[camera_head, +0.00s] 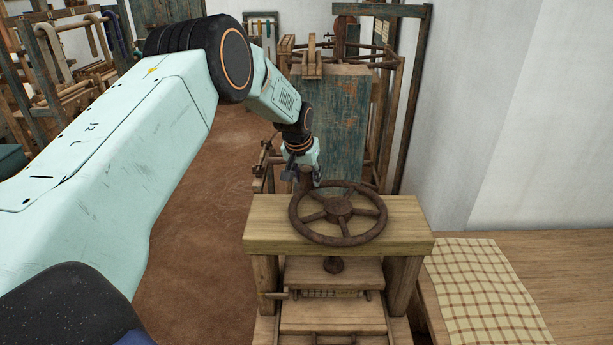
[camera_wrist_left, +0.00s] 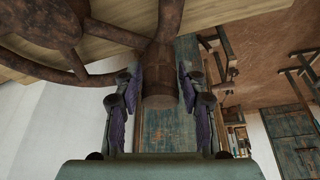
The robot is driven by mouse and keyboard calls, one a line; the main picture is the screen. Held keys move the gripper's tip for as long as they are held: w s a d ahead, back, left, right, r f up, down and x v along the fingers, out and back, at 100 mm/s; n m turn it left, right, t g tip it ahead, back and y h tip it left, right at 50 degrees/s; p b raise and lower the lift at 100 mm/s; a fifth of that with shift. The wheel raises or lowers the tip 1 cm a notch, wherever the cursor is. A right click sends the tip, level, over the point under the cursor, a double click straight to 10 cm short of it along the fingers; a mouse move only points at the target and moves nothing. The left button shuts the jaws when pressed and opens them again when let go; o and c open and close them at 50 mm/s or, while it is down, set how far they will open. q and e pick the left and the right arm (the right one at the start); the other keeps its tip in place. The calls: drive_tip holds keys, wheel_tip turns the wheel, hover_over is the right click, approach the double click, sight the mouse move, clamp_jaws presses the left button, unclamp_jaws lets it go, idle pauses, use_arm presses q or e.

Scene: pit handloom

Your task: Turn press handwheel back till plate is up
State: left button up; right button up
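The spoked, rusty-brown handwheel (camera_head: 338,211) lies flat above the press's wooden top beam (camera_head: 268,238). Below the beam, the screw end (camera_head: 334,265) meets the wooden plate (camera_head: 310,273). A narrow pale layer shows under the plate; I cannot tell what it is. My left gripper (camera_head: 304,181) points down at the wheel's far-left rim. In the left wrist view, its two purple-padded fingers (camera_wrist_left: 160,88) stand on either side of the wheel's upright brown handle (camera_wrist_left: 160,75). The fingers look open around it, with slight gaps; contact is unclear. My right gripper is out of view.
A wooden table (camera_head: 570,262) with a checked cloth (camera_head: 483,290) stands right of the press. A tall blue-green weathered board (camera_head: 335,115) and wooden frames stand close behind. A white wall (camera_head: 475,95) bounds the right. Brown floor (camera_head: 205,220) is clear to the left.

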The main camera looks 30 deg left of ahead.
use_arm(q)
drive_tip(key=shift+s+r, duration=0.1)
drive_tip(key=shift+c, duration=1.4)
clamp_jaws()
